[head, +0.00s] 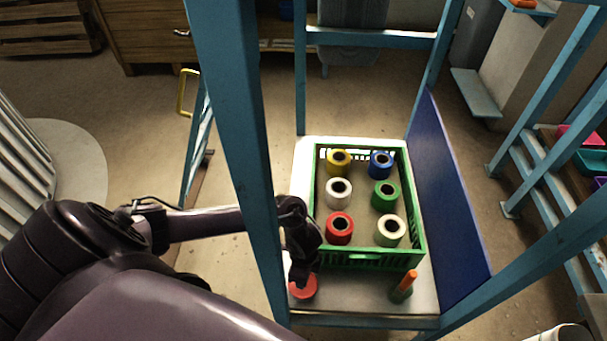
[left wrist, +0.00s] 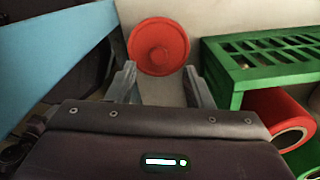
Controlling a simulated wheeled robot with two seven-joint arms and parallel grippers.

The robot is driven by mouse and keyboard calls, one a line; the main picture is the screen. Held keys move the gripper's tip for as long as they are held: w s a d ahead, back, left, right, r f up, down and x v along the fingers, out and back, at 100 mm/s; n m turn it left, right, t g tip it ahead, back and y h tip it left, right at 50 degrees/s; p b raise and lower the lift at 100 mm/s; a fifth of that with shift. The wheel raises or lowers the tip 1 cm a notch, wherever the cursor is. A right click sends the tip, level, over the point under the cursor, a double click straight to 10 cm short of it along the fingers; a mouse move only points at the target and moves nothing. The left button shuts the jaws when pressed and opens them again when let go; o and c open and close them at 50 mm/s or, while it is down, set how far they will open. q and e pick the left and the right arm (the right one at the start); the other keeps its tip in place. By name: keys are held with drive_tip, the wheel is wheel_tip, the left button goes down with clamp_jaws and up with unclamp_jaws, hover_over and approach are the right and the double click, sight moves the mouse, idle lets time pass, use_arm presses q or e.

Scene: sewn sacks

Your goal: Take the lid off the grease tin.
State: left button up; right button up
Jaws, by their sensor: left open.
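The grease tin shows as a round red lid (left wrist: 159,46) with a small knob in the middle, ahead of my fingertips in the left wrist view. In the head view the red lid (head: 303,288) is at the front left of the white shelf, partly covered by my left gripper (head: 301,276). The tin's body is hidden under the lid. In the left wrist view my left gripper (left wrist: 158,82) is open, its two fingers apart on either side of the lid's near edge, with nothing between them. I cannot tell whether they touch it. My right gripper is not in view.
A green crate (head: 372,258) with several coloured thread cones stands right behind the lid on the shelf (head: 350,296). An orange-handled tool (head: 405,284) stands at the front right. A blue post (head: 240,130) rises close by my left arm, and a blue panel (head: 445,190) closes the right side.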

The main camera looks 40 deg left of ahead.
use_arm(q)
wheel_tip(320, 180, down, 4)
drive_tip(key=shift+s+b, duration=0.1)
drive_tip(key=shift+b, duration=0.4)
drive_tip(key=shift+f, duration=0.2)
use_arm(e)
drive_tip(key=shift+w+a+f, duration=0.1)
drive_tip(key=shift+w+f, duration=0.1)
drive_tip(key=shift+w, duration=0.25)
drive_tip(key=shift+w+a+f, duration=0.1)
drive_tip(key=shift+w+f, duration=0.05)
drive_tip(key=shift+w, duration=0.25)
use_arm(q)
drive_tip(key=shift+c, duration=0.5)
clamp_jaws()
